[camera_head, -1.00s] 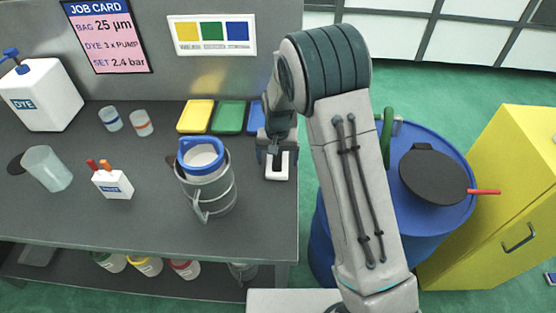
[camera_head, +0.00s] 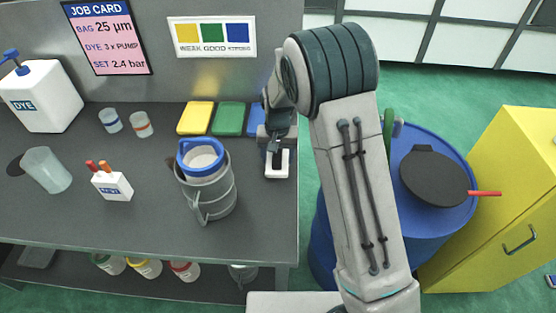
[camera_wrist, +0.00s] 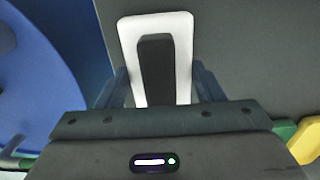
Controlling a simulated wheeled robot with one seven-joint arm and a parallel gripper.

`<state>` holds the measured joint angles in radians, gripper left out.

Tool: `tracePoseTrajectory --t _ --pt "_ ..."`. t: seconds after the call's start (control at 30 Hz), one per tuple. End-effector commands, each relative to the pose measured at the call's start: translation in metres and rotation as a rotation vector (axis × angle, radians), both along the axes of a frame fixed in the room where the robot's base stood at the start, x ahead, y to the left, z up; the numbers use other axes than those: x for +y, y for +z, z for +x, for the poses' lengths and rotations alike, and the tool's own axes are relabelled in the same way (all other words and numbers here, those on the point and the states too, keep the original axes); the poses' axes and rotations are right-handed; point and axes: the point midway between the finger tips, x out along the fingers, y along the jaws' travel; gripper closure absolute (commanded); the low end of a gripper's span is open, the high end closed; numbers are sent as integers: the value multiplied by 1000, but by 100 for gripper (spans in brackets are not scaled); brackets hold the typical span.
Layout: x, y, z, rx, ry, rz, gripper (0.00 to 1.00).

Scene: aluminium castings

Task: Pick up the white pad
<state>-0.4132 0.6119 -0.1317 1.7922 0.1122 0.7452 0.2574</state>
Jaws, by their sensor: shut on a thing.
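The white pad (camera_head: 277,174) is near the right edge of the dark bench, at the front of my gripper (camera_head: 278,150). It is a small pale piece with a dark strip along its middle. In the wrist view the pad (camera_wrist: 183,60) stands between the two fingers of my gripper (camera_wrist: 160,88), which are shut on it. Its lower end is hidden by the gripper body. I cannot tell whether the pad touches the bench or hangs just above it.
A grey jug (camera_head: 222,190) with a blue-rimmed top stands left of the pad. Yellow (camera_head: 195,117), green (camera_head: 229,117) and blue (camera_head: 256,115) pads lie behind. A blue drum (camera_head: 408,225) with a black pan (camera_head: 433,177) is to the right. The bench front is clear.

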Motion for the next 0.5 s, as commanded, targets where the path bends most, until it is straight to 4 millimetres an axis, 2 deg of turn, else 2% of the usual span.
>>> tracePoseTrajectory --t 0.13,0.5 --pt "-2 26 -2 -5 1 1 62" --pt "-34 63 -59 -4 0 1 62"
